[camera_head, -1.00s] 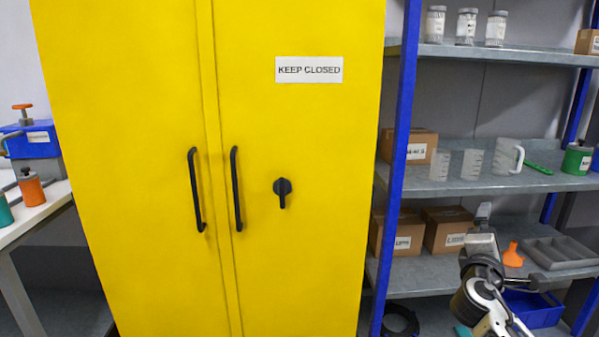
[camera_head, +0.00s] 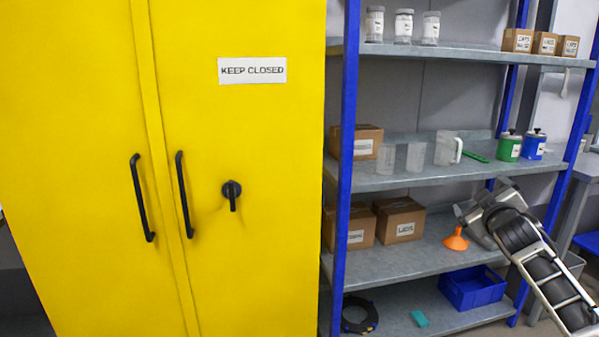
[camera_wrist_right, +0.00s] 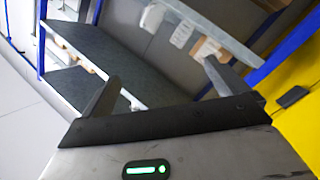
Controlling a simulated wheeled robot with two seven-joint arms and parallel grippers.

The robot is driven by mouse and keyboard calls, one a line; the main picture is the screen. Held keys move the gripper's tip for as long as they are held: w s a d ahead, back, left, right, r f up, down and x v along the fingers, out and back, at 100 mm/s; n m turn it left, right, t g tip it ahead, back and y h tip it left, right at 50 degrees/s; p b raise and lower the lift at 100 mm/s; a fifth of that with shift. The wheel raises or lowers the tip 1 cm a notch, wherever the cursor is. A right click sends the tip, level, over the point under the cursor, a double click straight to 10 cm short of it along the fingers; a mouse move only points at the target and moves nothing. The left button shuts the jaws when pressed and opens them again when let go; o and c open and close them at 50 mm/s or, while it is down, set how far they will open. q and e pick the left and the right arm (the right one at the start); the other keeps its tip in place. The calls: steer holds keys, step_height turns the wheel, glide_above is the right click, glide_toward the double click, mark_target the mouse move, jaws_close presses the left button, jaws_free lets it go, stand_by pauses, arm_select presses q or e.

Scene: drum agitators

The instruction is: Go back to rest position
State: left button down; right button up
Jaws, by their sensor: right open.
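My right gripper (camera_head: 482,212) shows at the right of the head view, in front of the shelf rack, with my arm coming up from the lower right. In the right wrist view its two fingers (camera_wrist_right: 160,85) stand wide apart with nothing between them. It is open and empty. My left gripper is in neither view.
A yellow cabinet (camera_head: 80,100) with both doors shut fills the left. A blue-posted rack (camera_head: 347,130) holds beakers, a jug (camera_head: 447,149), cartons (camera_head: 399,220), an orange funnel (camera_head: 456,240) and a blue bin (camera_head: 472,288). A bench stands at the far right.

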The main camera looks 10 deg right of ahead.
steer(key=s+a+f+n+g+y, duration=0.1)
steer(key=s+a+f+y, duration=0.3)
steer(key=a+f, duration=0.7)
steer(key=s+a+f+g+y, duration=0.1)
steer(key=s+a+f+y, duration=0.2)
steer(key=s+a+f, duration=0.55)
steer(key=s+a+f+m+g+y, duration=0.1)
steer(key=s+a+f, duration=0.4)
steer(key=s+a, duration=0.4)
steer(key=s+a+f+m+g+y, duration=0.1)
steer(key=s+a+f+g+y, duration=0.1)
steer(key=s+a+f, duration=0.3)
steer(key=s+a, duration=0.4)
steer(key=s, duration=0.3)
steer(key=shift+m, duration=0.3)
steer(key=shift+a+f, duration=0.1)
